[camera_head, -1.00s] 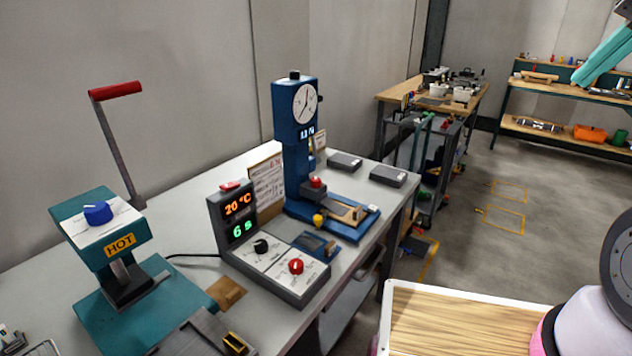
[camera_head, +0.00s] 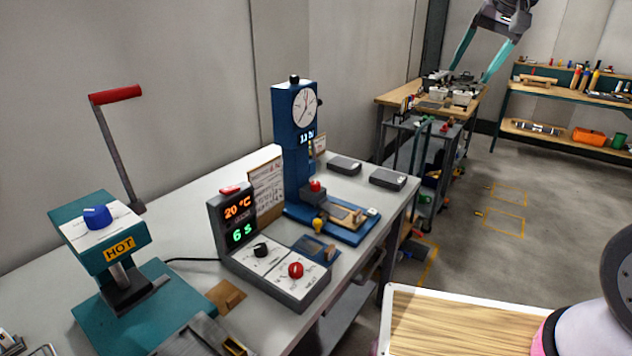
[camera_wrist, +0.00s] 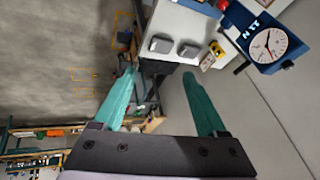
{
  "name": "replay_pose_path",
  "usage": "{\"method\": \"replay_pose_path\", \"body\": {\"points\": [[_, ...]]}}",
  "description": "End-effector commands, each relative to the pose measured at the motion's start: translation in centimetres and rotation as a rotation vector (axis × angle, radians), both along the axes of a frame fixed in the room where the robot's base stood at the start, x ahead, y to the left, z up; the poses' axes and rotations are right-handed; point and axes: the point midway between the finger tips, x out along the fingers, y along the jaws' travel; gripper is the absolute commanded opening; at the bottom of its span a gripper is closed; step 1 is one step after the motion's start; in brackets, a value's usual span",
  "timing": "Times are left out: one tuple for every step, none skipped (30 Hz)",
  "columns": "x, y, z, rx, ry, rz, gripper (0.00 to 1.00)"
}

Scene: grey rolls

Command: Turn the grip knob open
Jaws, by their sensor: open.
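The blue tester (camera_head: 295,118) with a round dial stands on the grey-white bench. A small yellow knob (camera_head: 318,224) is low on its front, and a red knob (camera_head: 315,186) sits above it. No readable label shows which one is the grip knob. My gripper (camera_head: 471,76) is open and empty, with two teal fingers, high at the upper right in the head view and well apart from the tester. In the wrist view my gripper (camera_wrist: 156,74) has its fingers spread, and the tester's dial (camera_wrist: 268,45) is at the upper right.
A control box (camera_head: 270,262) with a black and a red knob stands in front of the tester. A teal hot press (camera_head: 100,235) with a blue knob and a raised red-handled lever is at left. Two grey blocks lie behind, including one (camera_head: 388,178) near the bench edge.

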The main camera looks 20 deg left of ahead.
Motion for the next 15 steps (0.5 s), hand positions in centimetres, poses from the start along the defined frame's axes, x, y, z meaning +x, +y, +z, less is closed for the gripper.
{"method": "replay_pose_path", "body": {"points": [[1.7,2.5,-1.5,-0.019,0.014,0.037,0.74],[2.5,3.8,-2.3,-0.029,0.018,0.055,0.74],[3.6,5.6,-3.4,-0.043,0.022,0.078,0.74],[4.3,7.0,-4.3,-0.054,0.023,0.096,0.74],[5.0,8.4,-5.2,-0.064,0.026,0.113,0.74],[5.9,10.4,-6.6,-0.079,0.028,0.139,0.74],[6.4,11.9,-7.6,-0.090,0.029,0.158,0.74],[6.8,13.4,-8.8,-0.102,0.030,0.176,0.74],[7.4,15.5,-10.3,-0.119,0.029,0.203,0.74],[7.6,17.0,-11.6,-0.130,0.029,0.224,0.74],[7.9,18.6,-12.9,-0.143,0.028,0.243,0.74],[8.1,20.7,-14.6,-0.160,0.026,0.271,0.74],[8.1,22.3,-16.0,-0.172,0.024,0.292,0.74],[8.1,23.8,-17.3,-0.184,0.022,0.312,0.74],[8.0,25.6,-19.1,-0.199,0.019,0.338,0.74]]}}
